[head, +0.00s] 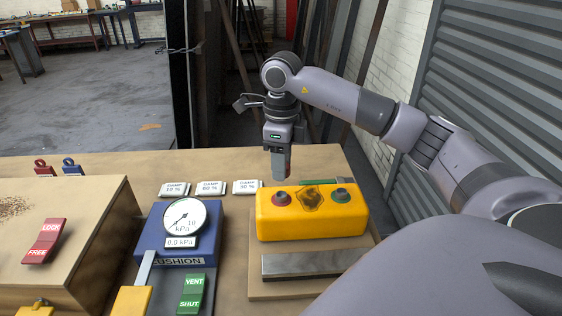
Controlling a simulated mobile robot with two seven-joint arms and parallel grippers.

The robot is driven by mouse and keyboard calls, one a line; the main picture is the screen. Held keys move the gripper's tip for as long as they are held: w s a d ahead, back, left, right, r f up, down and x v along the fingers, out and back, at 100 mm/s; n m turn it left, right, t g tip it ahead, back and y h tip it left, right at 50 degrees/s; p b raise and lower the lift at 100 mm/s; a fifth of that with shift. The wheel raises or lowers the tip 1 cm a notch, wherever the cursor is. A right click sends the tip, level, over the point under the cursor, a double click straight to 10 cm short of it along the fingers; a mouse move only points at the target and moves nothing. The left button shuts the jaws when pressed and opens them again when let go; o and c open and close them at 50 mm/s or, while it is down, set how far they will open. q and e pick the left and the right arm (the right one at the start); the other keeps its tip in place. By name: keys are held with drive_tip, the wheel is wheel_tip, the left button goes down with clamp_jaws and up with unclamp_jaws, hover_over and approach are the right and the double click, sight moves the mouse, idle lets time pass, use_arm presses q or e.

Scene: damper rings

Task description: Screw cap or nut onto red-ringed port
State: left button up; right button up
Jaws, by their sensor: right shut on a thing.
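The yellow block (310,229) stands on a board at the right of the bench and has two grey-topped ports. The left port (281,198) has a red ring and the right port (342,195) a green ring. My right gripper (280,178) points straight down just above the red-ringed port. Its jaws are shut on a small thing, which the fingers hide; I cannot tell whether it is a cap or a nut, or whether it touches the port. My left gripper is not in view.
A blue gauge box (207,224) stands left of the block. A grey metal bar (312,263) lies in front of it, and several white DAMP labels (210,187) lie behind the gauge. A wooden box with a red LOCK/FREE switch (45,240) is far left.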

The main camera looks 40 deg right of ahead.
sight(281, 194)
drive_tip(key=shift+f+b, duration=1.3)
drive_tip(key=shift+f, duration=0.7)
drive_tip(key=shift+r, duration=0.15)
drive_tip(key=shift+f+b, duration=0.35)
drive_tip(key=shift+f, duration=0.45)
drive_tip(key=shift+f+b, duration=0.45)
drive_tip(key=shift+f, duration=0.35)
